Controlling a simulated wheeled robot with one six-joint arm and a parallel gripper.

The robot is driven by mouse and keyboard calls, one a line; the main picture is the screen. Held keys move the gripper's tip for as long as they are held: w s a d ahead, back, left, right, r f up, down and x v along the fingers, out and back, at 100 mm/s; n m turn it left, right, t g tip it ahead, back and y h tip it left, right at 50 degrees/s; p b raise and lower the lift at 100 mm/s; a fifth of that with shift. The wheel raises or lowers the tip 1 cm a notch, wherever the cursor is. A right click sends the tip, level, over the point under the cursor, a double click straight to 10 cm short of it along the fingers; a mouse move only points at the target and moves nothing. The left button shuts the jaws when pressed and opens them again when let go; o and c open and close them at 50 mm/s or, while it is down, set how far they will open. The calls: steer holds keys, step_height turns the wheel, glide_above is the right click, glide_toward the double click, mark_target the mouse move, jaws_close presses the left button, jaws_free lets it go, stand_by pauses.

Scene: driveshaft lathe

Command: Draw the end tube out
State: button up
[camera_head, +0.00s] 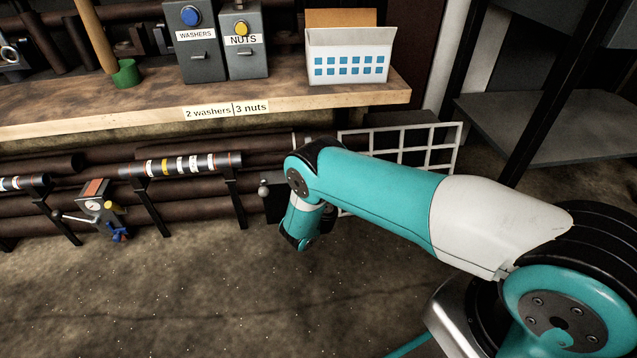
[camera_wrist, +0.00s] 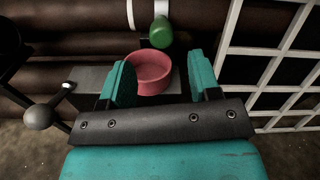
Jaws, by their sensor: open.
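In the wrist view, my gripper (camera_wrist: 160,75) is open, with its two teal fingers apart. A pink-red round cup-like part (camera_wrist: 150,72) shows between and beyond the fingers, and I cannot tell if they touch it. A green cylindrical piece (camera_wrist: 161,32) is just behind it. In the head view, a grey tube with coloured bands (camera_head: 190,163) lies on black stands below the bench. A second banded tube (camera_head: 20,183) is at the far left. Which tube is the end tube I cannot tell. In the head view, my arm hides the fingers.
A lever with a grey ball knob (camera_wrist: 38,117) is at the left of the wrist view. A white grid (camera_wrist: 268,60) stands close on the right. A small gauge device (camera_head: 97,203) stands near the stands. The bench (camera_head: 290,100) is above. The floor in front is clear.

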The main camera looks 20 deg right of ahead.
steer(key=p+v, duration=1)
steer(key=p, duration=0.4)
steer(key=shift+s, duration=0.25)
